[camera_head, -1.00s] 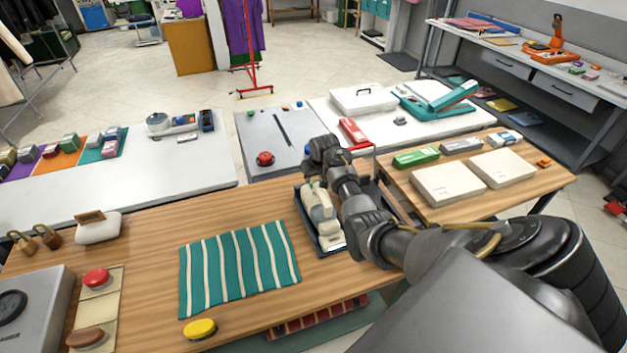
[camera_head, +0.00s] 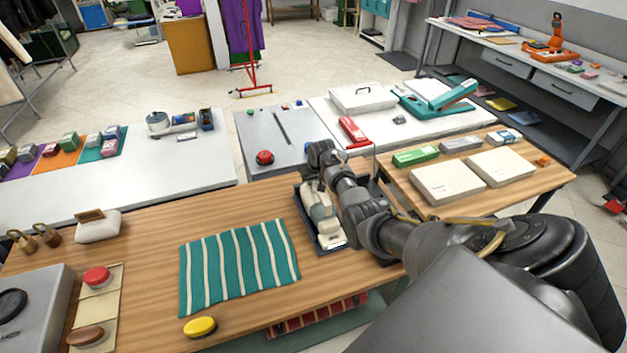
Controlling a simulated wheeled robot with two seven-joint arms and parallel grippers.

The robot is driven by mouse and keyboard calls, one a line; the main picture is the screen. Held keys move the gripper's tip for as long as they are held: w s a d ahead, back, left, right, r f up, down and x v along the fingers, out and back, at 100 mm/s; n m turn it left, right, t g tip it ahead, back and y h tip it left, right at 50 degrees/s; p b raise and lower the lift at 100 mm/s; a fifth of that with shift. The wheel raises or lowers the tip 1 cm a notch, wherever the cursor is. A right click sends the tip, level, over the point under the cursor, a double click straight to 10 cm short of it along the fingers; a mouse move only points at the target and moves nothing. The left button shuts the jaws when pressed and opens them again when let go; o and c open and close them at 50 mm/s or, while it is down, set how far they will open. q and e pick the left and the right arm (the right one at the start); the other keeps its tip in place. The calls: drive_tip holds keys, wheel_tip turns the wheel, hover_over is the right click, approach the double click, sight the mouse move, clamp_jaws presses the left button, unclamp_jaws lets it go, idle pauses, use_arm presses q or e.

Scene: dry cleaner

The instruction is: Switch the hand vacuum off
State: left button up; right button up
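The cream and grey hand vacuum (camera_head: 322,218) appears to be the object lying in a dark tray (camera_head: 331,251) at the right end of the near wooden table. My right arm reaches in from the right, along the tray's right side. My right gripper (camera_head: 312,172) is over the far end of the vacuum and hides part of it. I cannot tell whether it touches the vacuum, or whether its fingers are open or shut. The vacuum's switch cannot be made out. My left gripper is not in view.
A striped teal cloth (camera_head: 238,267) lies left of the tray, with a yellow oval object (camera_head: 200,327) in front. A red stapler-like object (camera_head: 353,131) is beyond my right gripper. Flat white boxes (camera_head: 447,183) are on the right table. Bare wood lies behind the cloth.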

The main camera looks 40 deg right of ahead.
drive_tip(key=shift+w+d+f+g+y+b, duration=0.2)
drive_tip(key=shift+g+b, duration=0.4)
drive_tip(key=shift+b, duration=0.7)
drive_tip(key=shift+w+a+f+g+y+b, duration=0.1)
drive_tip(key=shift+w+g+y+b, duration=0.15)
drive_tip(key=shift+g+b, duration=0.7)
clamp_jaws()
drive_tip(key=shift+r+b, duration=0.3)
drive_tip(key=shift+b, duration=0.25)
drive_tip(key=shift+s, duration=0.1)
drive_tip(key=o, duration=0.9)
unclamp_jaws()
drive_tip(key=shift+c, duration=0.2)
drive_tip(key=shift+r, duration=0.1)
drive_tip(key=shift+r, duration=0.25)
wheel_tip(320, 180, up, 10)
drive_tip(key=s, duration=0.1)
drive_tip(key=shift+s, duration=0.15)
